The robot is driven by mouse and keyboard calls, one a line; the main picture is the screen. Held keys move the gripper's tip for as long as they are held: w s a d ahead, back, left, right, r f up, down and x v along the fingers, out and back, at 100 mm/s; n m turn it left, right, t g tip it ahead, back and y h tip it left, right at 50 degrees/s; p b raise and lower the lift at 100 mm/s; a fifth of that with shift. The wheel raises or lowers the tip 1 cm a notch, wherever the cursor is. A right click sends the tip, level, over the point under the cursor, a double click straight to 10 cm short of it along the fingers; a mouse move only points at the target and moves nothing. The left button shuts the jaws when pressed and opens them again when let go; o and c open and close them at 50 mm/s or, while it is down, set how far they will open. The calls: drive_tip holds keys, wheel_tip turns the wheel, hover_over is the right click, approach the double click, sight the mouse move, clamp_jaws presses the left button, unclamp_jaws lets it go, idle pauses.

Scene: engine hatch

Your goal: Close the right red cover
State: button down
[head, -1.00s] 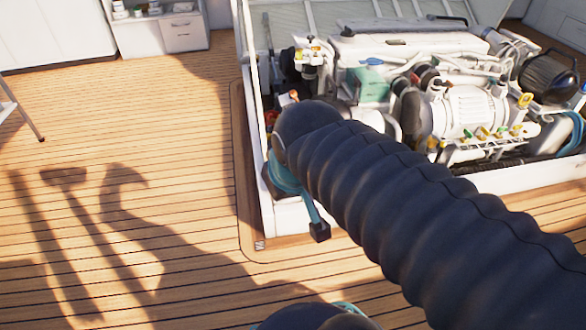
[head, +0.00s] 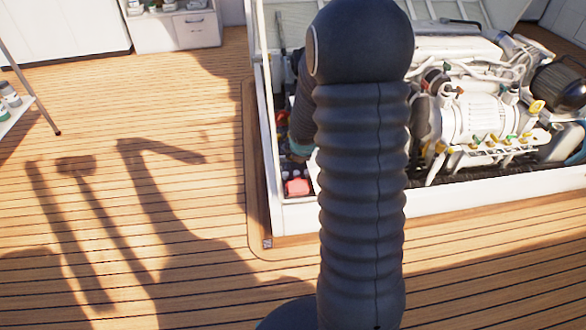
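A small red part (head: 297,187) sits low in the near left corner of the engine hatch, just left of my arm. It may be one of the red covers; I cannot tell whether it is open or shut. A smaller red-orange spot (head: 282,118) shows farther back along the hatch's left side, too small to make out. My arm stands upright across the middle of the view, and its far part reaches down into the hatch's left side behind it. My gripper is hidden, so its fingers and its distance from the red part do not show.
The white engine (head: 470,115) with yellow and green fittings fills the hatch to the right of my arm. The hatch's white rim (head: 470,200) runs along the front. Wooden deck (head: 190,230) lies clear at left. A white cabinet (head: 190,32) stands behind.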

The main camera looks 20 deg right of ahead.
drive_tip(key=n, duration=0.2)
approach(298, 180)
drive_tip(key=shift+y, duration=0.3)
drive_tip(key=b+x, duration=0.1)
drive_tip(key=x, duration=0.1)
drive_tip(key=b+x, duration=0.3)
drive_tip(key=x, duration=0.1)
drive_tip(key=shift+w+d+b, duration=0.3)
drive_tip(key=shift+w+b, duration=0.05)
drive_tip(key=shift+w, duration=0.05)
drive_tip(key=shift+w+f, duration=0.2)
drive_tip(key=shift+f, duration=0.1)
drive_tip(key=shift+w+d, duration=0.1)
drive_tip(key=shift+w+p, duration=0.25)
drive_tip(key=shift+p, duration=0.2)
drive_tip(key=shift+w+d+f, duration=0.1)
drive_tip(key=shift+w+d, duration=0.05)
drive_tip(key=shift+w, duration=0.15)
drive_tip(key=shift+s+b, duration=0.3)
drive_tip(key=shift+b, duration=0.05)
